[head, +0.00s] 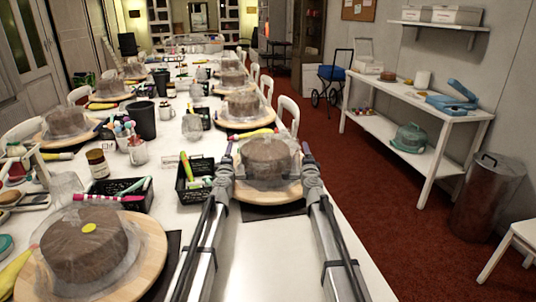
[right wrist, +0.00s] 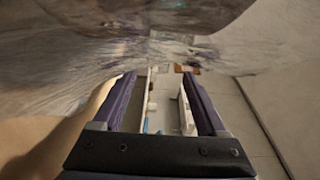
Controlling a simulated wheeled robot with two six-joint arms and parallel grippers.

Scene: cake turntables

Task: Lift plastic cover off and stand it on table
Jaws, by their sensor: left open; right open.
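A brown cake under a clear plastic cover (head: 268,160) stands on a round wooden turntable (head: 262,193) at the middle of the head view. My left gripper (head: 227,152) is at the cover's left side and my right gripper (head: 307,153) at its right side. Both are open. In the right wrist view the purple fingers of my right gripper (right wrist: 158,80) are spread with nothing between them. The clear cover (right wrist: 210,50) fills the top of that view, close to the fingers. Whether either gripper touches the cover, I cannot tell.
A black basket (head: 195,182) with tubes stands just left of my left gripper. Another covered cake (head: 85,245) is at the front left. More covered cakes (head: 243,103) line the table further back. Bare white table (head: 265,255) lies between my arms. A side table (head: 420,110) stands right.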

